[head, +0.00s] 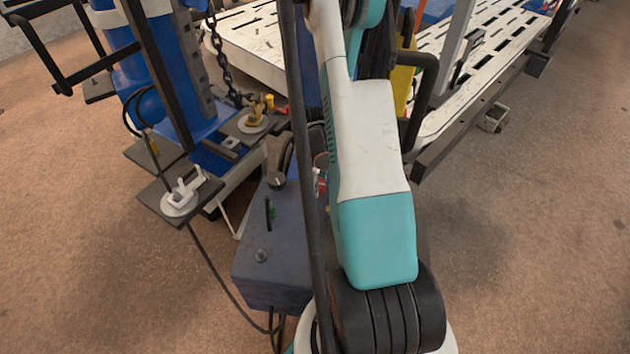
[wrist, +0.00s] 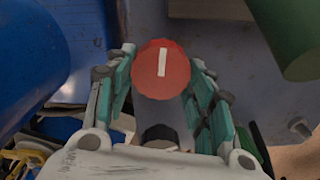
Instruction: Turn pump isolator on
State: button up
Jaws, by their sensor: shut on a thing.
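A red round knob with a white pointer bar (wrist: 162,68), which I take to be the pump isolator, sits between the fingertips of my gripper (wrist: 162,62) in the wrist view. The teal fingers are shut on it, one on each side. The white bar is near upright in that view, tilted slightly. A blue-grey control box (head: 268,262) stands left of my arm in the head view. A little red and white shows beside my arm there, but my arm hides most of that area and I cannot make out the knob's setting.
A blue cylinder (wrist: 28,55) and a green cylinder (wrist: 288,32) flank the gripper. Open floor lies right.

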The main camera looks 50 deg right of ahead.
jog(key=m, duration=0.8)
jog(key=shift+d+m, duration=0.15)
jog(key=shift+m, duration=0.15)
jog(key=m, duration=0.4)
jog(key=shift+s+d, duration=0.1)
jog(key=shift+m, duration=2.3)
jog(key=o, duration=1.1)
jog(key=shift+c, duration=0.2)
notch_tip(320, 180, up, 12)
